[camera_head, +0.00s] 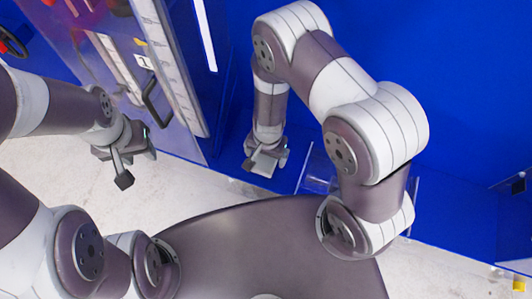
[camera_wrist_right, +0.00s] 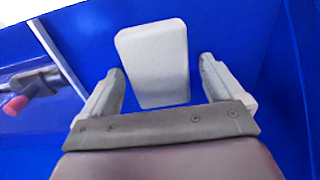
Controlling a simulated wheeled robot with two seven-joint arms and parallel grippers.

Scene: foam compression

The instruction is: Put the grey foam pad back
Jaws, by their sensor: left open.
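The grey foam pad (camera_wrist_right: 152,62) shows in the right wrist view as a pale, rounded block against a blue surface. Its near end lies between the two fingers of my right gripper (camera_wrist_right: 160,85), with a visible gap on each side. That gripper is open. In the head view my right gripper (camera_head: 265,163) points down beside the blue wall, and I cannot make out the pad there. My left gripper (camera_head: 137,168) is open and empty, over the pale floor at the left.
A panel with a black handle (camera_head: 153,103) stands at the upper left. A clear-walled box (camera_head: 318,172) is right of my right gripper. Blue walls (camera_head: 455,80) fill the right side. The right wrist view shows a red knob (camera_wrist_right: 15,105) at left.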

